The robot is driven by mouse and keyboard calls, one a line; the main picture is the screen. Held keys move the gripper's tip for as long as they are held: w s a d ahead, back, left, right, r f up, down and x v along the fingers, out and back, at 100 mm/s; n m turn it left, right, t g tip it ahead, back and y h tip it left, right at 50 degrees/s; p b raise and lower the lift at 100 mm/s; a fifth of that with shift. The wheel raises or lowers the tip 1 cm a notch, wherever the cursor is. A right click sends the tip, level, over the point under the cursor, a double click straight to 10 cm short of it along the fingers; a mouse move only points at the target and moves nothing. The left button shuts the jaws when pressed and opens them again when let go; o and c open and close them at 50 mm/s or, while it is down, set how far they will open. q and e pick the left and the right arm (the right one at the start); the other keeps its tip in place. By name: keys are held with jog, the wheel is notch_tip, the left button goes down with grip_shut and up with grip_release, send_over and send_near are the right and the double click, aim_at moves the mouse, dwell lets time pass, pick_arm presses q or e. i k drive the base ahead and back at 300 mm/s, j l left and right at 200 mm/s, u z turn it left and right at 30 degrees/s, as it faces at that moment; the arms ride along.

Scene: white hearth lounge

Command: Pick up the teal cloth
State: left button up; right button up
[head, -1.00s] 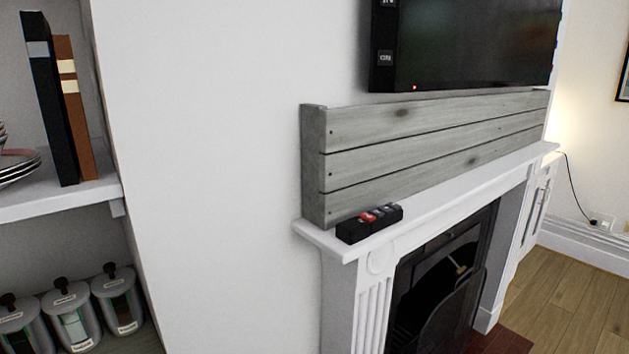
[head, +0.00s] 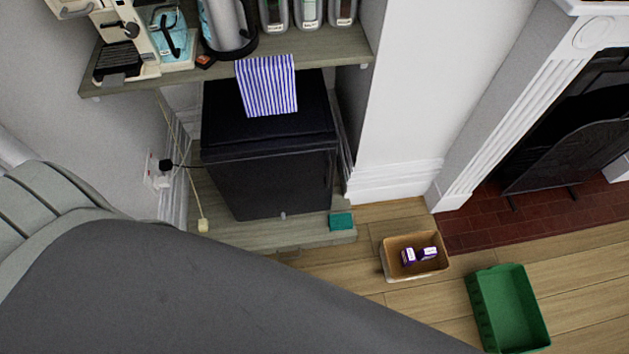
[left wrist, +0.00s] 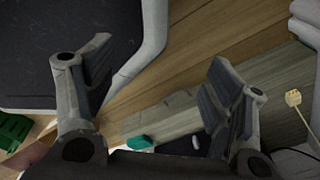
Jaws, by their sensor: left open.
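A small teal cloth (head: 341,221), folded or bunched, lies low in the head view. It is on the edge of the grey wooden floor strip, by the front right corner of a black cabinet. A teal piece that looks like the same cloth shows in the left wrist view (left wrist: 139,142), below and between the fingers. My left gripper (left wrist: 158,72) is open and empty in the left wrist view, with its fingers wide apart. It is apart from the cloth. Neither gripper shows in the head view, and my right gripper is not seen.
A black cabinet (head: 268,180) with a striped towel (head: 267,85) stands under a shelf (head: 345,50). A cardboard box (head: 392,270) and a green crate (head: 480,310) sit on the floor at right. A large dark grey surface (head: 200,290) fills the lower left.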

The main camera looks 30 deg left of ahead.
aim_at(337, 221)
jog(key=k+j+u, duration=0.15)
jog(key=k+j, duration=0.35)
jog(key=k, duration=0.15)
jog(key=k+l, duration=0.7)
jog(key=k, duration=0.2)
